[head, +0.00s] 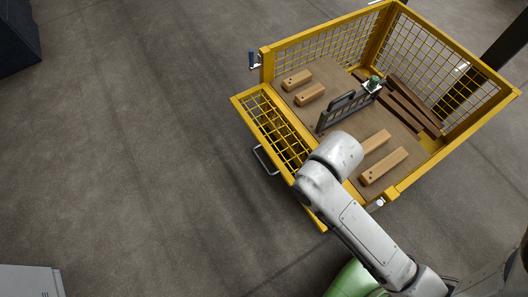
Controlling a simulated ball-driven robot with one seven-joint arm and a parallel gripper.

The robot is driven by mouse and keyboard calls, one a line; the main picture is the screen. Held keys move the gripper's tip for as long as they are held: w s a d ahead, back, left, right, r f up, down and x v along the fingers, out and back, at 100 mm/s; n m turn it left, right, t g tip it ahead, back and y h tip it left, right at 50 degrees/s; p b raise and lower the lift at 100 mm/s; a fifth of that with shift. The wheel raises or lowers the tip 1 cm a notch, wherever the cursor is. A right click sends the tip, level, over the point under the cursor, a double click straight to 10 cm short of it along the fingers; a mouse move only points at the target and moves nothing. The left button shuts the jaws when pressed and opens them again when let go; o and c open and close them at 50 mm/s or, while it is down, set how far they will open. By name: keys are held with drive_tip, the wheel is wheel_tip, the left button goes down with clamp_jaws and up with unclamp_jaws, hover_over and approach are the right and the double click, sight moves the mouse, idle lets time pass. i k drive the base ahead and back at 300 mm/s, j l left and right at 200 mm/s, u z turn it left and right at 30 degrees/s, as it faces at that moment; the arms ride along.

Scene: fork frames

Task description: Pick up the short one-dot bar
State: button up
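Two short light-wood bars lie on the brown floor of a yellow mesh crate (452,152), on its left side. One is the upper short bar (297,80), the other the lower short bar (310,94). Each has small dark marks near its left end, too small for me to count surely, so I cannot tell which has one dot. Two longer wooden bars, a partly covered one (376,141) and a fully visible one (385,165), lie nearer my arm. My grey-white arm bends over the crate's near edge.
A dark upright divider with a handle (334,116) stands between the short and long bars. A green item on a pale plate (373,86) and several dark brown planks (412,105) lie behind. The crate's front mesh panel (275,130) is folded outward.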

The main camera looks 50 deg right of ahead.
sight(302, 98)
drive_tip(key=i+z, duration=0.1)
drive_tip(key=z, duration=1.35)
drive_tip(key=i+j, duration=0.15)
drive_tip(key=j, duration=0.15)
drive_tip(key=i+j+z, duration=0.1)
drive_tip(key=j, duration=0.2)
drive_tip(key=i+j, duration=0.15)
drive_tip(key=j, duration=0.15)
drive_tip(key=i+j+z, duration=0.1)
drive_tip(key=j, duration=0.2)
